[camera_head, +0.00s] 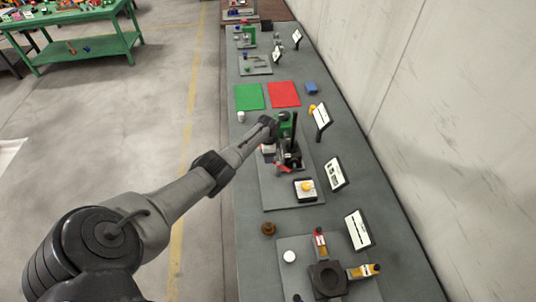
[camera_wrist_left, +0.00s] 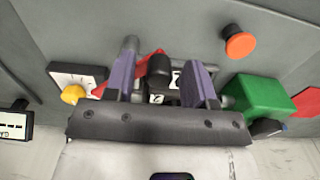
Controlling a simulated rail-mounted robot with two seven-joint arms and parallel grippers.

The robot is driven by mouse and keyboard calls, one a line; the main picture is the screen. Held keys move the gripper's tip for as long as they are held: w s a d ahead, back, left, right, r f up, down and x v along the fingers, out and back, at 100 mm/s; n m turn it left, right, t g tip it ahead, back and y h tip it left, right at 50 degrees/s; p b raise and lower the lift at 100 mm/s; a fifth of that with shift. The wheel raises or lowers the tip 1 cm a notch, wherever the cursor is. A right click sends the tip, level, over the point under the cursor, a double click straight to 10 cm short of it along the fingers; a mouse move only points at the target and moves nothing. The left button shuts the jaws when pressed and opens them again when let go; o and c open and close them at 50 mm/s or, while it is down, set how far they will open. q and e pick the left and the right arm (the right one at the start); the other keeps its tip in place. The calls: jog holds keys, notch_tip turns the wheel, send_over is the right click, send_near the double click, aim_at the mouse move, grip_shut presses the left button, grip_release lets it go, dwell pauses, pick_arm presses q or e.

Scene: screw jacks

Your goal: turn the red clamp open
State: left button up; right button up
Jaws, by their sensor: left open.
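The red clamp (camera_head: 284,168) sits on the grey fixture plate in the middle of the bench, partly hidden by my left arm in the head view. In the left wrist view its red part (camera_wrist_left: 148,61) slants between and behind my fingers, with dark metal parts beside it. My left gripper (camera_wrist_left: 160,85) is open, its two purple fingers on either side of a black part of the fixture. I cannot tell whether they touch it. In the head view the left gripper (camera_head: 290,152) is over the fixture. My right gripper is not in view.
A green block (camera_wrist_left: 258,97) stands close beside the right finger in the wrist view. An orange button (camera_wrist_left: 240,43) lies beyond. A white box with a yellow knob (camera_head: 306,187) is nearby. Label stands (camera_head: 335,173) line the wall side. Green and red mats (camera_head: 284,94) lie farther back.

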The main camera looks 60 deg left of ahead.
pick_arm(q)
jog(key=shift+r, duration=0.3)
notch_tip(320, 180, up, 13)
jog(key=p, duration=0.1)
jog(key=shift+r, duration=0.1)
dwell(0.8)
